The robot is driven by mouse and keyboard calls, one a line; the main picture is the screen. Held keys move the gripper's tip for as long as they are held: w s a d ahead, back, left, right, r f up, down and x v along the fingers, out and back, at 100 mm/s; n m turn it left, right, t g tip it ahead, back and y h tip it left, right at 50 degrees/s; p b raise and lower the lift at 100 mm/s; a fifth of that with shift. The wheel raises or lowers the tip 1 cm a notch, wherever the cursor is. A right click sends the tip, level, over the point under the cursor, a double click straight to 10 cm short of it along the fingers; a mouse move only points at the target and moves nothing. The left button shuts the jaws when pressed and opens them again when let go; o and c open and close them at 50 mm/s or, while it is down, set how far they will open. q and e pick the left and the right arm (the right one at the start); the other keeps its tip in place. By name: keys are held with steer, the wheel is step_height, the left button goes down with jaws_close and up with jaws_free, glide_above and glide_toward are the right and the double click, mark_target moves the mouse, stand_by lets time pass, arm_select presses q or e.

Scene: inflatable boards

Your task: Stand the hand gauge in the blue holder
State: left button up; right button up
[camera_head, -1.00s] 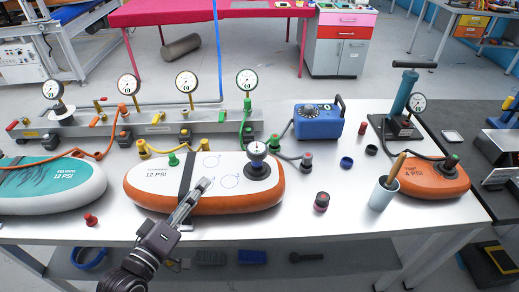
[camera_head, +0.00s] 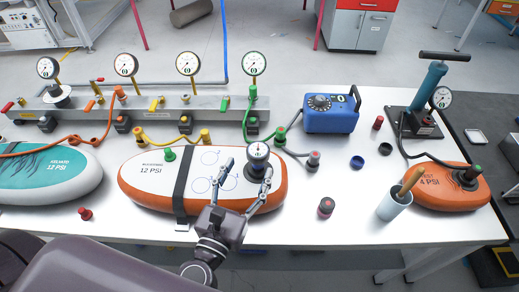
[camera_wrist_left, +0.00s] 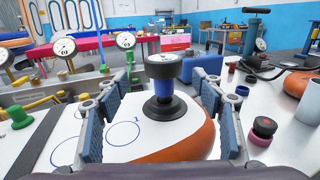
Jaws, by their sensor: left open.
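The hand gauge (camera_head: 258,153), with a round white dial on a blue body, stands upright in a black fitting at the right end of the white-and-orange board (camera_head: 150,190). In the left wrist view the gauge (camera_wrist_left: 163,82) is between the spread fingers, a little ahead of them, with no clear contact. My left gripper (camera_head: 243,182) is open and reaches over the board's near edge, its fingertips around the gauge. A small blue ring-shaped cup (camera_head: 357,163), probably the blue holder, sits on the table to the right. My right gripper is not in view.
A blue box with a dial (camera_head: 331,112) stands behind. A black-red knob (camera_head: 326,206), a dark ring (camera_head: 385,149) and a cup with a wooden handle (camera_head: 394,206) stand right. A manifold with several gauges (camera_head: 150,112) runs along the back. Table between gauge and cup is partly clear.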

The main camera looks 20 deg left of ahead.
mark_target(254, 163)
arm_select(q)
steer(key=shift+w+r, duration=0.15)
steer(key=shift+w, duration=0.35)
steer(key=shift+w+d+p, duration=0.15)
steer(key=shift+w+p, duration=0.2)
steer(key=w, duration=0.1)
steer(key=w+p, duration=0.2)
steer(key=w, duration=0.1)
steer(key=shift+w+d, duration=0.1)
steer(key=shift+d, duration=0.15)
steer(key=shift+w+f, duration=0.2)
steer(key=shift+f, duration=0.05)
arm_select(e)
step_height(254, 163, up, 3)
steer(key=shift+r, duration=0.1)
arm_select(q)
steer(key=shift+c, duration=0.5)
steer(key=c, duration=1.3)
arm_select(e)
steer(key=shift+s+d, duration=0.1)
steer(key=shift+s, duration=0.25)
